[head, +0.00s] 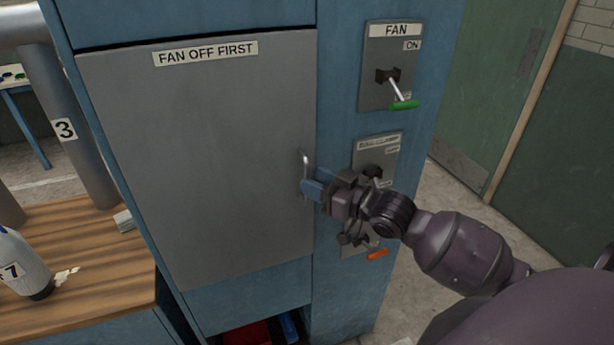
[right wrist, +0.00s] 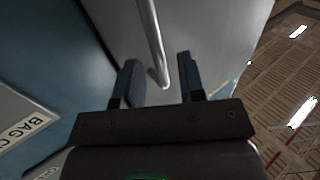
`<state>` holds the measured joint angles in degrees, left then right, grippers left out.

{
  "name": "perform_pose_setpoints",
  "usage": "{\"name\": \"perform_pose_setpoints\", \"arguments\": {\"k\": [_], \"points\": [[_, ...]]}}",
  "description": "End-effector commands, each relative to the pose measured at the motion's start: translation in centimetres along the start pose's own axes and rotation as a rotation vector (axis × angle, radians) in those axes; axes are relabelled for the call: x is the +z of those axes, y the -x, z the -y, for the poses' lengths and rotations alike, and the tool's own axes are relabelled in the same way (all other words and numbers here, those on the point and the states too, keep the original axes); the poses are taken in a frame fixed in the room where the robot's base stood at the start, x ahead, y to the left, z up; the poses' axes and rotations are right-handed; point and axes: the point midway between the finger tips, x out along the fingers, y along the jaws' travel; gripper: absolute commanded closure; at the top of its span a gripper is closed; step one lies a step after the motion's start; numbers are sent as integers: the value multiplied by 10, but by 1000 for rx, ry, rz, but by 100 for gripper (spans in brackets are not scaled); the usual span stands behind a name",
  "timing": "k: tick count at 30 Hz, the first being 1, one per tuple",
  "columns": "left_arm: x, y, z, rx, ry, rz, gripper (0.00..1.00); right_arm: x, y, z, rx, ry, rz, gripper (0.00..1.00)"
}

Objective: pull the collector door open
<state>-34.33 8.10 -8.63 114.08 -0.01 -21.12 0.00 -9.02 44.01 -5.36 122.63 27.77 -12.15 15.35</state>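The collector door (head: 210,150) is a grey panel labelled "FAN OFF FIRST" on the blue cabinet (head: 335,60). It looks shut, with a dark line along its top edge. A thin metal bar handle (head: 305,163) stands near its right edge. My right gripper (head: 309,190) is at the handle's lower part. In the right wrist view, the gripper (right wrist: 160,80) has its two blue fingers apart, with the handle (right wrist: 152,40) between them and visible space on both sides. My left gripper is not in view.
The fan switch (head: 388,70) has its green-tipped lever pointing down, away from "ON". More controls (head: 375,170) sit below, partly hidden by my right gripper. A wooden bench (head: 95,265) with a bottle (head: 22,262) stands left of the door. Open floor lies at right.

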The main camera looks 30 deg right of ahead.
Motion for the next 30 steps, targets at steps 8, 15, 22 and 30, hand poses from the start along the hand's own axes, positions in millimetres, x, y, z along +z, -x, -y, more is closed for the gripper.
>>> {"name": "perform_pose_setpoints", "arguments": {"k": [8,15,22,30], "points": [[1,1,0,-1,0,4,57,0,-23,0,0,0,0,64],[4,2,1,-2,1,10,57,0,-26,0,1,1,1,64],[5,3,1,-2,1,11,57,0,-25,0,1,1,1,80],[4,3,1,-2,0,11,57,0,-25,0,1,1,1,100]]}}
